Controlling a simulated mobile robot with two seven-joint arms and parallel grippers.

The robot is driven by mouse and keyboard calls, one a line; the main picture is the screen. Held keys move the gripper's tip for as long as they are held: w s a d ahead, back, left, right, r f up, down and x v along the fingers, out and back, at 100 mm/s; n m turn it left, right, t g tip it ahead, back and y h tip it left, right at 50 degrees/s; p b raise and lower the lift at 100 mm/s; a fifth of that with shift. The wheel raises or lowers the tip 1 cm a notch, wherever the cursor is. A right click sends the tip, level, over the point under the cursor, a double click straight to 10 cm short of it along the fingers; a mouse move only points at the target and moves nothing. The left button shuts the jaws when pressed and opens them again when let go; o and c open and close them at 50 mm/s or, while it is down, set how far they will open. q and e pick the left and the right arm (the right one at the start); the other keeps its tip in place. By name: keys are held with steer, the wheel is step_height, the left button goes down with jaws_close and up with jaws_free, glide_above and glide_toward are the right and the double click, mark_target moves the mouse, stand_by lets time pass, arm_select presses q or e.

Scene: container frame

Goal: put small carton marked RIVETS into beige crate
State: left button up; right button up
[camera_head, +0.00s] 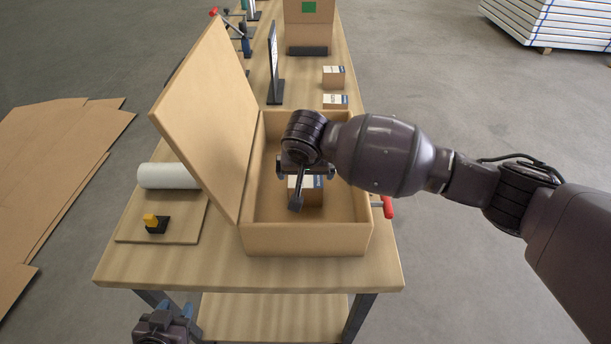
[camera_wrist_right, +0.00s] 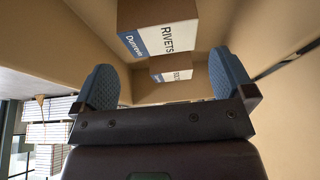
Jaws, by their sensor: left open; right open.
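The beige crate (camera_head: 300,240) stands open on the bench, its lid raised on the left. My right gripper (camera_wrist_right: 166,82) is open and down inside the crate. In the head view a carton (camera_head: 312,196) shows inside the crate, partly hidden by my right gripper. My left gripper (camera_head: 170,303) is open at the bottom left, beside the bench.
Two small cartons (camera_head: 334,77) (camera_head: 335,101) lie on the bench behind the crate, near a dark upright stand (camera_head: 273,65). A larger box (camera_head: 308,25) is at the far end. A white roll (camera_head: 168,176) and a yellow-black item (camera_head: 155,223) lie left of the lid.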

steer(key=shift+v, duration=2.05)
